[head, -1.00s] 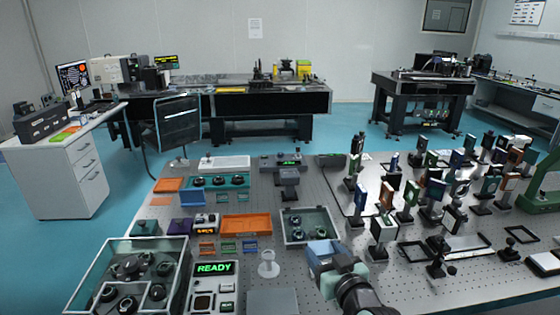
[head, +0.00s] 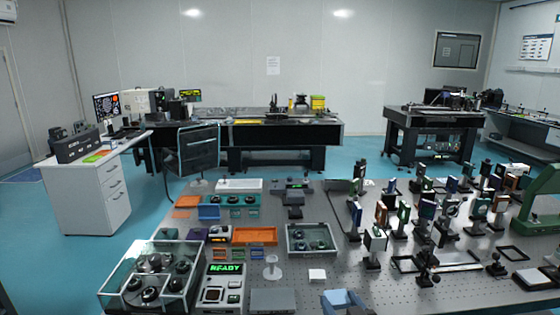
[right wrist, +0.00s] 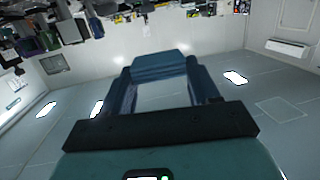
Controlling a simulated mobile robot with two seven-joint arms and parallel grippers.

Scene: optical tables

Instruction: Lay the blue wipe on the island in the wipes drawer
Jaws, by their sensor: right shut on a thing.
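My right gripper (head: 343,299) is at the bottom edge of the head view, partly cut off, over the front of the island (head: 392,292), a perforated grey table. In the right wrist view its two blue fingers are shut on the blue wipe (right wrist: 160,66), a pale-edged blue piece spanning the fingertips. My left gripper is not in view.
A clear-walled box with round parts (head: 150,275), a READY panel (head: 224,285), an orange tray (head: 255,235) and a grey tray (head: 312,239) crowd the island's left half. Posts with optics fill its right half. Blue floor separates the island from the desk (head: 120,143).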

